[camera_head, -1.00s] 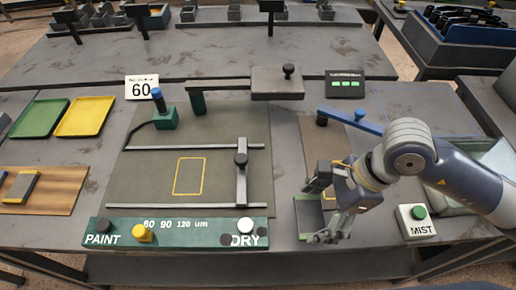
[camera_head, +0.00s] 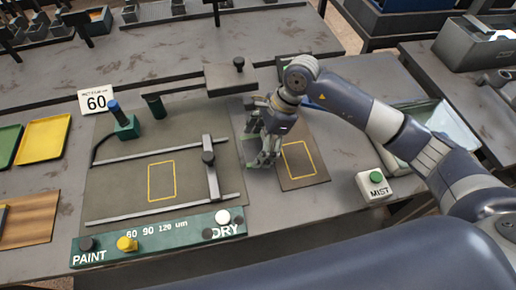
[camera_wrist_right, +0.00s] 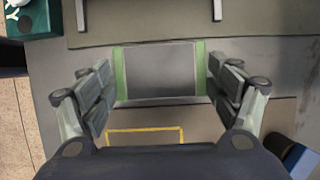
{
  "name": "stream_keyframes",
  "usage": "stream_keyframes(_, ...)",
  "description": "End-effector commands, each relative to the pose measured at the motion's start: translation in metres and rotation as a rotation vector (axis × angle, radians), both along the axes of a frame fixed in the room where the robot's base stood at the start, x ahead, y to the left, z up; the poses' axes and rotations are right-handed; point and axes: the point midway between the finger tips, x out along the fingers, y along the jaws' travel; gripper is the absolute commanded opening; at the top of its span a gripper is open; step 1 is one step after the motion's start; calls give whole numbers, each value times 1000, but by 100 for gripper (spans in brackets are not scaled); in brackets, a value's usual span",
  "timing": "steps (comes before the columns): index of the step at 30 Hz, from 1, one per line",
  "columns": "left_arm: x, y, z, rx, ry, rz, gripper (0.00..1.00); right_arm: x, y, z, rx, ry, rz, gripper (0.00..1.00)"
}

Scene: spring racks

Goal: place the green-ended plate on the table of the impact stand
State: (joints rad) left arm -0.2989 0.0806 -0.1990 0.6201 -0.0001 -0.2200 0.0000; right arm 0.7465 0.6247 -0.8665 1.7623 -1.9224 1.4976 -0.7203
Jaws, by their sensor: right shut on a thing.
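My right gripper (camera_head: 262,150) is shut on the green-ended plate. The right wrist view shows the grey plate (camera_wrist_right: 160,70) between the two fingers, with a green strip at each end. In the head view the gripper mostly hides the plate. The impact stand's brown table (camera_head: 305,175), with a yellow outline, lies just right of the gripper. The outline also shows below the plate in the wrist view, so the plate is beside the outline there. My left gripper is not in view.
Left of the gripper is a coating board (camera_head: 120,185) with rails and a slider (camera_head: 208,160). A green PAINT/DRY panel (camera_head: 160,235) runs along its front. The MIST button box (camera_head: 374,186) stands to the right. A grey block (camera_head: 230,78) is behind the gripper.

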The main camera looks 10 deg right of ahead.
Motion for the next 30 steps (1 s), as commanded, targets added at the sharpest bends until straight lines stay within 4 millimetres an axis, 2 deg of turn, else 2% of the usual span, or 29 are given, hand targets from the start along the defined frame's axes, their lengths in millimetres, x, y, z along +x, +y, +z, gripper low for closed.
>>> stream_keyframes(9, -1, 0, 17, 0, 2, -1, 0, -1, 1, -30, 3, 0, 0, 33)
stream_keyframes(20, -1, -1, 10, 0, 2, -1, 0, 0, 1, -36, 3, -3, 1, 33)
stream_keyframes(21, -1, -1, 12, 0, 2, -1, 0, -1, 0, -37, 0, 1, 1, 90)
stream_keyframes(22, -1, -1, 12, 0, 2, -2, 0, -1, 0, -36, 0, 1, 1, 96)
stream_keyframes(23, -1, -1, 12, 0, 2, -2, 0, -1, 0, -36, 0, 1, 1, 100)
stream_keyframes(30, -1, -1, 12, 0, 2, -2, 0, -1, 0, -36, 0, 1, 0, 100)
